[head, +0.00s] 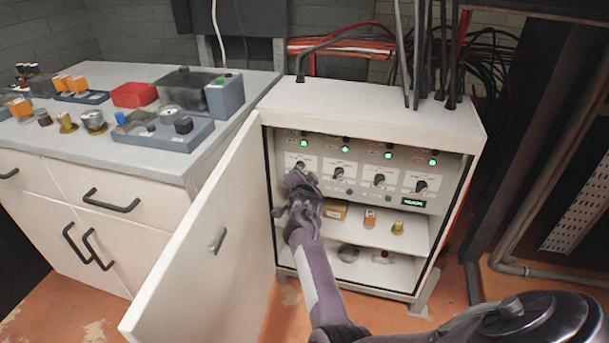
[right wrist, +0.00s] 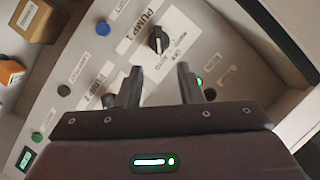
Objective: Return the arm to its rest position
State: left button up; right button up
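My right arm comes in from the lower right in the head view and reaches into the open control cabinet (head: 370,110). My right gripper (head: 298,178) is at the left end of the panel, just below the leftmost dial (head: 299,165). In the right wrist view the gripper (right wrist: 159,84) is open, with its two fingers apart and nothing between them. The black PUMP 1 dial (right wrist: 159,40) is just beyond the fingertips, apart from them. My left gripper is not in view.
The cabinet door (head: 205,240) stands open to the left of my arm. Shelves below the panel hold a cardboard box (head: 335,211) and small parts. Green lamps (head: 388,155) are lit above the dials. A counter (head: 160,160) with trays and parts stands left.

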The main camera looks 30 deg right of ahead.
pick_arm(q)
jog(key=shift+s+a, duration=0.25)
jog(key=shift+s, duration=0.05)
pick_arm(e)
jog(key=shift+s+a, duration=0.2)
jog(key=shift+s, duration=0.05)
